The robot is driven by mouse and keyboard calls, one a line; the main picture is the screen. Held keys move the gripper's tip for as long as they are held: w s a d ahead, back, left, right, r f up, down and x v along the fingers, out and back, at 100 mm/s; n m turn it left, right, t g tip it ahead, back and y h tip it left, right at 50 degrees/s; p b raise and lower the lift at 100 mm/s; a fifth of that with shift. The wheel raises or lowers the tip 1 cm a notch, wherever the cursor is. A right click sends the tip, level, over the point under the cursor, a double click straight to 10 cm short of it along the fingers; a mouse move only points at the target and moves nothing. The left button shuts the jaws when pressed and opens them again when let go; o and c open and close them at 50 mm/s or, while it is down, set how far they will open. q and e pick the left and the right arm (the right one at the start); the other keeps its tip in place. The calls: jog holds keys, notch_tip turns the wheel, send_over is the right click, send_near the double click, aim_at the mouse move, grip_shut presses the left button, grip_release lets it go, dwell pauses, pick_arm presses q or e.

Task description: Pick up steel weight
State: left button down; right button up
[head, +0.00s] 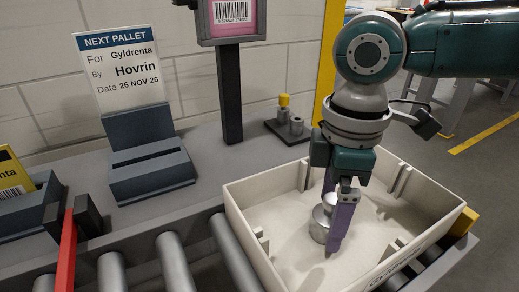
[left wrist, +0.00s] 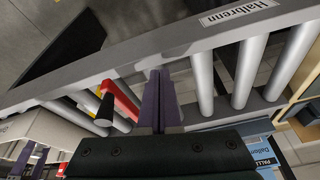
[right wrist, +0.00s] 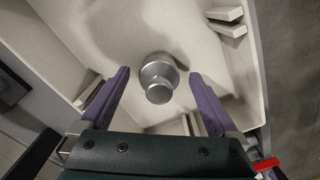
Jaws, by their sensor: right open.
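The steel weight (head: 319,226) is a grey metal cylinder with a narrower neck and a knob on top. It stands in the cream tray (head: 252,226). My right gripper (head: 333,228) reaches down into the tray with its purple fingers open at the weight. One finger hides part of the weight in the head view. In the right wrist view, the weight (right wrist: 158,76) lies between the open fingertips (right wrist: 159,74), with a gap on each side. My left gripper (left wrist: 158,85) shows only in the left wrist view, its fingers together and empty above the rollers.
The tray's walls and inner ribs surround my right gripper. The tray rests on a roller conveyor (head: 173,262). A red bar (head: 68,242) stands at left. A sign holder (head: 150,170), a screen post (head: 231,95) and a dark plate with small weights (head: 296,126) stand behind.

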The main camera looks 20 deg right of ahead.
jog(key=shift+c, duration=0.2)
grip_shut()
dwell(0.6)
